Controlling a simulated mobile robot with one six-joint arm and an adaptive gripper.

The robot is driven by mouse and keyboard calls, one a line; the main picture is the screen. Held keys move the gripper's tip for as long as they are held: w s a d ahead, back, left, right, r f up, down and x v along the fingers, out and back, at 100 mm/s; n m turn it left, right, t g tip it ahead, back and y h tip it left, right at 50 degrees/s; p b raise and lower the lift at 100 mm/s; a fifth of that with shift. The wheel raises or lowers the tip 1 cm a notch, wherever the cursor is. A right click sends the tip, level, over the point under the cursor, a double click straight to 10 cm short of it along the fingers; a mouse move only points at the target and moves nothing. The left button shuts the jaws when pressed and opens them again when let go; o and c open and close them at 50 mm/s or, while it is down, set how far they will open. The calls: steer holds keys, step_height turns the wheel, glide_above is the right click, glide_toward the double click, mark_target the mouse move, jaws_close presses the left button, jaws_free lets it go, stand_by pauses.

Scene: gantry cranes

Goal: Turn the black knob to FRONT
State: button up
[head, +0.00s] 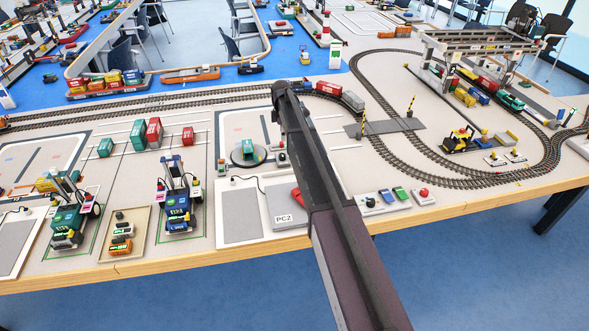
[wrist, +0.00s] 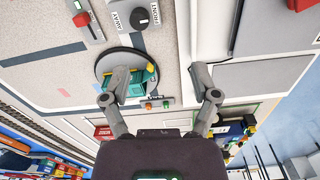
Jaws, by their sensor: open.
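The black knob (wrist: 141,17) sits on a small pale panel at the top of the wrist view, with lettering on both sides. The label to its right looks like FRONT, the one to its left like AWAY. I cannot tell which way the knob points. In the head view the turntable (head: 234,163) lies left of my arm; my gripper is hidden there.
A grey pad (wrist: 275,28) and a red block (wrist: 299,4) are at right. In the head view, toy cranes (head: 180,203) stand left, and a control row (head: 396,198) lies right of my arm.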

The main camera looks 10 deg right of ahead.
steer(key=s+m, duration=0.8)
steer(key=s, duration=1.3)
steer(key=shift+s+f, duration=0.2)
steer(key=shift+f, duration=0.05)
steer(key=s+m, duration=0.8)
steer(key=s, duration=1.2)
steer(key=shift+s+m, duration=0.3)
steer(key=shift+s, duration=0.1)
steer(key=shift+c, duration=1.5)
steer(key=shift+d, duration=0.1)
